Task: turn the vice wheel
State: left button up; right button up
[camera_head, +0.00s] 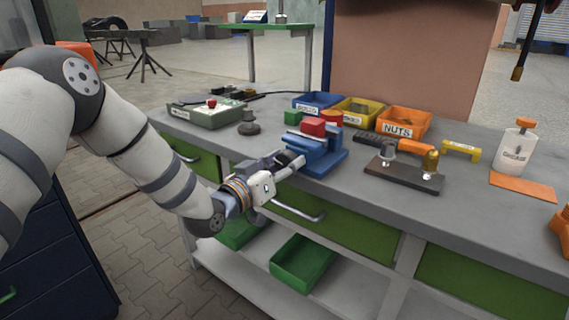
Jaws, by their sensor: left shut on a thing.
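A blue vice (322,155) stands near the front edge of the grey workbench, with a red block (312,127) at its top. My left gripper (287,163) reaches in from the left at the vice's front side and is shut there. The vice wheel is mostly hidden by the gripper's fingers, so its exact turn cannot be told. My right gripper is not in view.
Blue, yellow and orange bins (403,122) stand behind the vice on the workbench (470,209). A dark board with fittings (403,177) lies to the right, and a green-grey box (207,114) to the left. Green drawers with handles are below the bench top.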

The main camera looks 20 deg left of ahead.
pick_arm(q)
jog(key=o, duration=1.2)
jog(key=shift+c, duration=0.2)
jog(key=v, duration=1.2)
jog(key=shift+r, duration=0.1)
